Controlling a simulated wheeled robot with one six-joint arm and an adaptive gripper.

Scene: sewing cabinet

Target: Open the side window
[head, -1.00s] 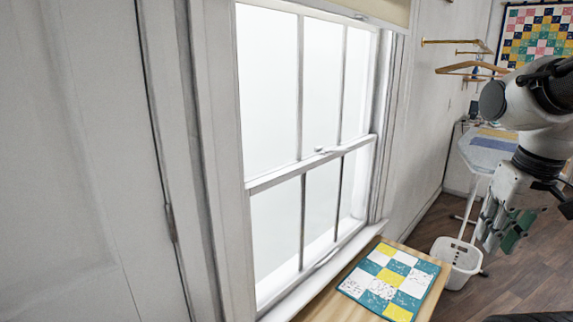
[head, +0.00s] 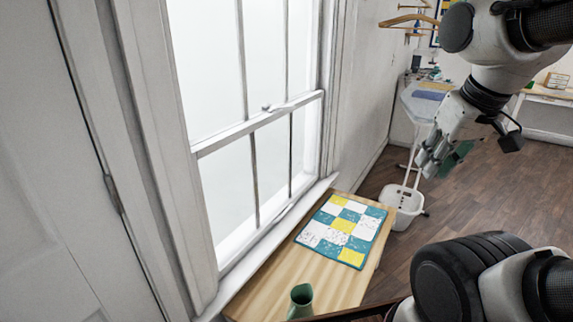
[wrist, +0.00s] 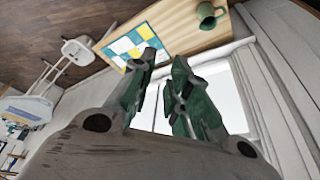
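The side window (head: 256,117) is a white sash window on the left wall. Its lower sash (head: 231,181) is down at the sill. A small catch (head: 268,107) sits on the meeting rail. A lift or handle seems to sit on the bottom rail (head: 284,212), but it is too small to be sure. My gripper (head: 425,165) is right of the window and apart from it, pointing down and left. In the wrist view its green-padded fingers (wrist: 165,59) stand apart with nothing between them, and part of the bright window (wrist: 224,92) shows behind them.
A wooden table (head: 262,285) stands under the window, bearing a patchwork piece (head: 342,231) and a green jug (head: 300,301). Hangers (head: 408,20) are on the far wall. Wood floor (head: 480,195) lies open at right.

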